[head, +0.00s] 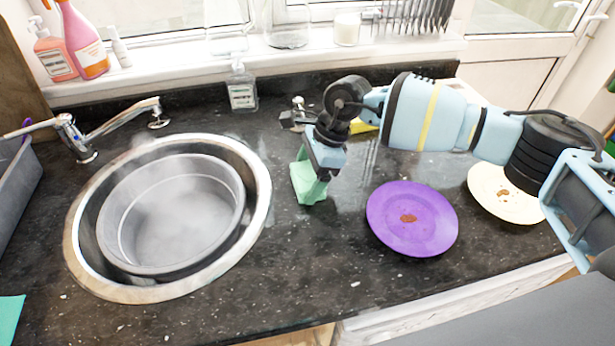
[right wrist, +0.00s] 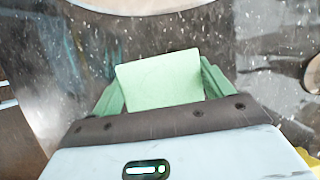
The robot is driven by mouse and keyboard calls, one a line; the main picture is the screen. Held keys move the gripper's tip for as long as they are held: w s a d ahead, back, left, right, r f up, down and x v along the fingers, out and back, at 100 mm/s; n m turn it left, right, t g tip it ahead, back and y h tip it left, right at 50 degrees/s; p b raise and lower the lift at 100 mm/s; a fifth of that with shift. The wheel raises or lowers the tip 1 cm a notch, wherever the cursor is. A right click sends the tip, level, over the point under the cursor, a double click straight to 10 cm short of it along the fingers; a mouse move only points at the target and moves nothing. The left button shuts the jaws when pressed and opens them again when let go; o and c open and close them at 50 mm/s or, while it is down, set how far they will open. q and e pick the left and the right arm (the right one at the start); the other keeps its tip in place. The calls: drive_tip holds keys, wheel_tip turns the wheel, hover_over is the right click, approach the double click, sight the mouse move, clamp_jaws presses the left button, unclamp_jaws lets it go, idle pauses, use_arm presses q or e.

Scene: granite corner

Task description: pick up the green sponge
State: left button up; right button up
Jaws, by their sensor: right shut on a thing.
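The green sponge (head: 299,178) is a pale green block on the dark granite counter area, between the sink and the purple plate. My right gripper (head: 312,193) points down and is shut on it, with green fingers partly covering it. In the right wrist view the sponge (right wrist: 160,82) sits between the two green fingers of the gripper (right wrist: 161,88). I cannot tell whether the sponge's lower edge touches the counter. My left gripper is not in view.
A round sink (head: 262,190) holds a steaming grey basin (head: 170,215) to the left. A purple plate (head: 390,225) and a cream plate (head: 487,185), both with brown stains, lie to the right. A soap bottle (head: 242,92) stands behind. The counter in front of the sponge is clear.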

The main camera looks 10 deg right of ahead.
sight(302, 177)
drive_tip(key=shift+r, duration=0.15)
drive_tip(key=shift+r, duration=0.2)
wheel_tip(302, 177, up, 3)
drive_tip(key=shift+f, duration=0.1)
drive_tip(key=s+d, duration=0.1)
drive_tip(key=s, duration=0.4)
drive_tip(key=s+d+r, duration=0.1)
drive_tip(key=s, duration=0.4)
drive_tip(key=s+d, duration=0.2)
drive_tip(key=s, duration=0.3)
drive_tip(key=shift+s+r, duration=0.25)
